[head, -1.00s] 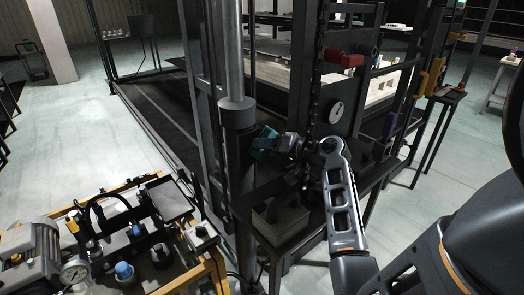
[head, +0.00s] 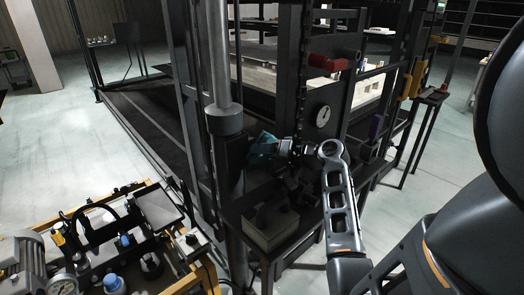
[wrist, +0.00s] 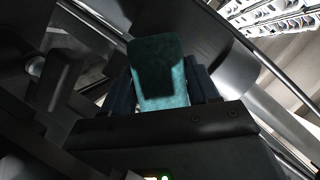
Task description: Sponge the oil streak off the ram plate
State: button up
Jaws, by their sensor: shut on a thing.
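A teal sponge (head: 263,146) is held in my gripper (head: 271,148), to the right of a tall dark post in the head view. In the wrist view the sponge (wrist: 175,92) stands out between the two dark fingers of my gripper (wrist: 163,88), which are shut on it. Its middle looks dark, by shadow or by stain; I cannot tell which. A curved grey metal surface (wrist: 205,38) lies behind the sponge in the wrist view. I cannot tell whether this is the ram plate or whether the sponge touches it. No oil streak can be made out.
A grey box (head: 270,228) sits on a dark stand below my gripper. A vertical ram cylinder (head: 225,120) and dark frame posts stand close by. A pump unit (head: 125,240) is at lower left. A gauge (head: 322,116) and red part (head: 327,63) are on the frame. Floor at left is open.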

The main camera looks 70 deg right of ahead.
jog(key=shift+s+a, duration=0.45)
jog(key=shift+s, duration=0.3)
jog(key=shift+s+a, duration=0.45)
jog(key=shift+s, duration=0.25)
jog(key=shift+s+a, duration=0.45)
jog(key=shift+s, duration=0.3)
